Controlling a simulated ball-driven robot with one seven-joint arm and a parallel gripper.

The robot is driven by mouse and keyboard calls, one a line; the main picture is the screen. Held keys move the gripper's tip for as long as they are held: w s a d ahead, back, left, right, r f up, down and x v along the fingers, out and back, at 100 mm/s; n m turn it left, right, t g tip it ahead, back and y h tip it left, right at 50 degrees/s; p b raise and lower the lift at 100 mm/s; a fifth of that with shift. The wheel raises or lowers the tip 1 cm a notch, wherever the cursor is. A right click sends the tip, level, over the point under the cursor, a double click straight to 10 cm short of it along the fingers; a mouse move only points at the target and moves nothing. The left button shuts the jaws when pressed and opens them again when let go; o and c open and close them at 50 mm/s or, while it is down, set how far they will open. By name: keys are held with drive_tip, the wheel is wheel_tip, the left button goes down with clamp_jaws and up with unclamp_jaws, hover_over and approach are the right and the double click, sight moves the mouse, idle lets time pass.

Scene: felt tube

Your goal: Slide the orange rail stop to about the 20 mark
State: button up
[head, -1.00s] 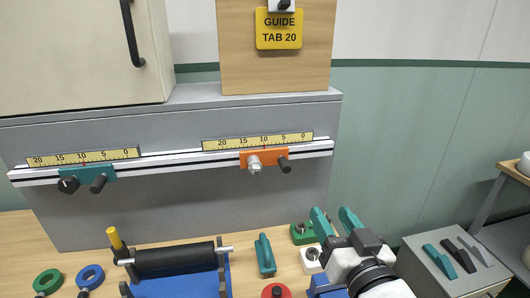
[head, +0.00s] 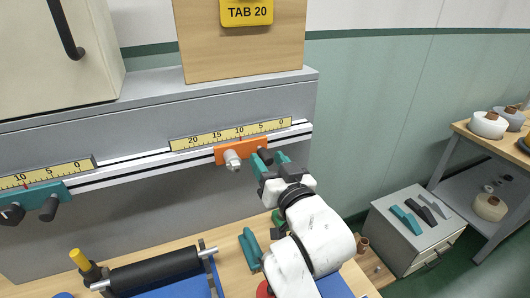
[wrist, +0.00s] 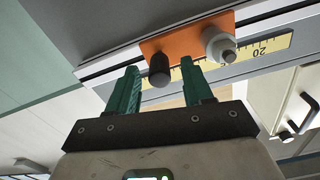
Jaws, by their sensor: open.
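The orange rail stop (head: 228,156) sits on the right-hand rail under a yellow scale (head: 184,145), with a red line near the 10 mark. It carries a silver clamp knob (head: 232,160) on its left and a black peg (head: 265,156) on its right. My gripper (head: 270,159) is open at the peg, its teal fingers pointing at the rail. In the wrist view the orange plate (wrist: 183,42) is ahead, and the peg (wrist: 159,72) shows between the open fingers (wrist: 160,70). The silver knob (wrist: 219,46) lies outside them. I cannot tell if either finger touches the peg.
A teal stop (head: 45,203) sits on the left part of the rail with its own scale. A yellow TAB 20 sign (head: 246,12) hangs above. The bench below holds a black roller (head: 155,270). A grey cabinet (head: 410,235) stands at right.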

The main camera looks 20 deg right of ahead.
drive_tip(key=shift+w, duration=1.2)
drive_tip(key=shift+c, duration=0.3)
clamp_jaws()
